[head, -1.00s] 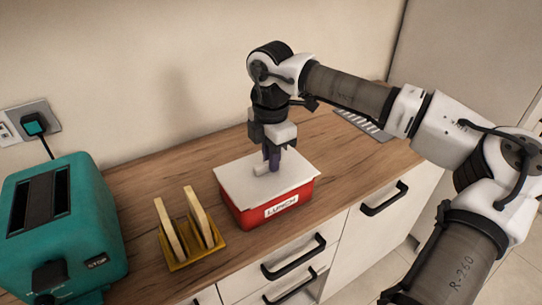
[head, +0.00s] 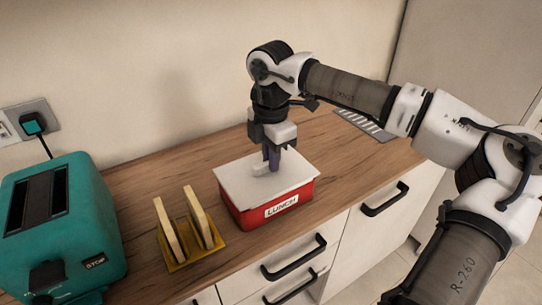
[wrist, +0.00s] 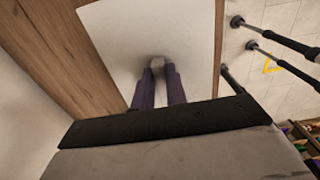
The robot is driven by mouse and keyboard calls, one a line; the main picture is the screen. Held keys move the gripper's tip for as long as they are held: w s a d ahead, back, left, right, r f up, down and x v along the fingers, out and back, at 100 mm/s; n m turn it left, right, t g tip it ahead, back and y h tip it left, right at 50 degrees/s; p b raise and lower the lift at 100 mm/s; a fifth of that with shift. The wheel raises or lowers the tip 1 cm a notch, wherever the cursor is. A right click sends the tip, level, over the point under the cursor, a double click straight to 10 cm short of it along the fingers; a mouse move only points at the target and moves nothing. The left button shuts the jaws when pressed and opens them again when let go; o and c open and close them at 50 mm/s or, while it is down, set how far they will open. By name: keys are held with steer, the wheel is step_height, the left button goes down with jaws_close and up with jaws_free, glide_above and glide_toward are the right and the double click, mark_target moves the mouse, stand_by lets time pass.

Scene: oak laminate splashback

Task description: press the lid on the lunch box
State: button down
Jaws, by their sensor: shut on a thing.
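The red lunch box (head: 254,211) with a "LUNCH" label stands on the wooden counter. Its white lid (head: 240,178) lies over the top and looks roughly level. Whether the rim is fully seated all round I cannot tell. In the wrist view the two purple fingers (wrist: 158,86) close around the handle (wrist: 157,63), and the lid (wrist: 112,42) fills the middle. The box is hidden under the lid there.
A yellow rack (head: 180,264) with two bread slices (head: 169,232) stands left of the box. A teal toaster (head: 62,230) is at the far left. A slotted metal plate (head: 362,125) lies at the back right. Drawer handles (head: 295,257) jut out in front.

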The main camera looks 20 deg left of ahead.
steer(key=shift+f+b, duration=0.5)
steer(key=shift+b, duration=0.3)
stand_by(0.7)
stand_by(0.3)
steer(key=c, duration=0.9)
jaws_free()
steer(key=shift+o, duration=0.2)
steer(key=shift+r, duration=0.1)
steer(key=shift+r+p, duration=1.9)
steer(key=shift+r, duration=1.55)
jaws_close()
